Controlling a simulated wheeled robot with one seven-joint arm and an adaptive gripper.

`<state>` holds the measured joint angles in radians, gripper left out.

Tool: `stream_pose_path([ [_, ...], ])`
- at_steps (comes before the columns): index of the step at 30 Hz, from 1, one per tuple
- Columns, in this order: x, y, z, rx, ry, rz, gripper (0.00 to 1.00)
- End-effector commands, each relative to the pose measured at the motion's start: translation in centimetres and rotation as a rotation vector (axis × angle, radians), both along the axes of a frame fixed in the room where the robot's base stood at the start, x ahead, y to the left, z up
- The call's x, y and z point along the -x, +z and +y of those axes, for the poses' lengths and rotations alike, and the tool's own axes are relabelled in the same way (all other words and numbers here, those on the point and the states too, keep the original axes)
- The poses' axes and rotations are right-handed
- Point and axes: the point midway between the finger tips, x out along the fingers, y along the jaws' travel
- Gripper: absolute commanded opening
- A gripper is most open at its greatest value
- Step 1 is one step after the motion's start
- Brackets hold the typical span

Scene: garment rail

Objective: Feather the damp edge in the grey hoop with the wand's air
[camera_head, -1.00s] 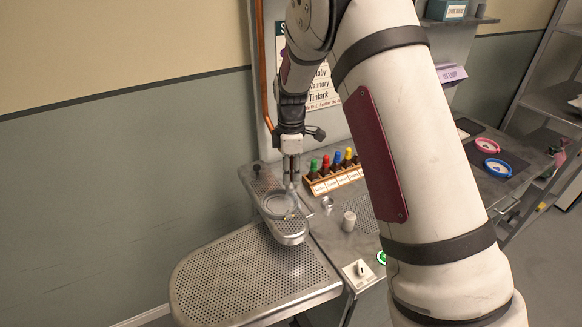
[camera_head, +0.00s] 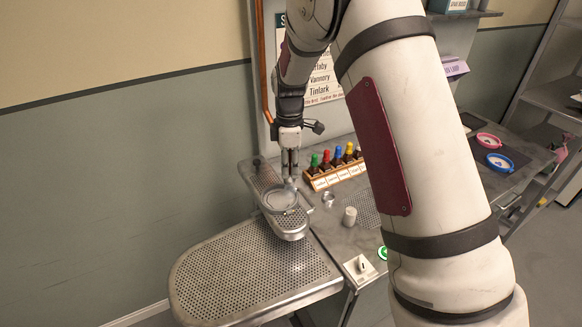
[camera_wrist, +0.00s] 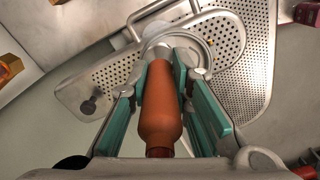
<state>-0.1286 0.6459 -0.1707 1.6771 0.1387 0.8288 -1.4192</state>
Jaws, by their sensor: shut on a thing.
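My gripper (camera_head: 290,171) points down over the small perforated board and is shut on the wand's orange-brown handle (camera_wrist: 161,112). The wrist view shows the handle between the teal finger pads. The wand's pale front end (camera_wrist: 157,50) reaches toward the grey hoop (camera_head: 280,200), which lies on the small board. The hoop also shows in the wrist view (camera_wrist: 207,48), partly hidden by the wand and fingers. I cannot tell whether the wand's tip touches the hoop or the cloth. The damp edge is too small to make out.
A large perforated board (camera_head: 250,275) lies in front. A rack of bottles with coloured caps (camera_head: 337,172), a small metal ring (camera_head: 328,198) and a white cylinder (camera_head: 350,216) stand to the right. Pink (camera_head: 488,141) and blue (camera_head: 499,163) hoops lie farther right.

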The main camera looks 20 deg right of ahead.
Motion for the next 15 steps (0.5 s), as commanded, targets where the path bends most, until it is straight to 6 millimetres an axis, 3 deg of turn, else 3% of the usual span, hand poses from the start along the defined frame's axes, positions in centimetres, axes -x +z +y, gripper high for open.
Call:
stream_pose_path([
  [15,-1.6,0.0,0.9,0.0,0.001,0.0,0.0],
])
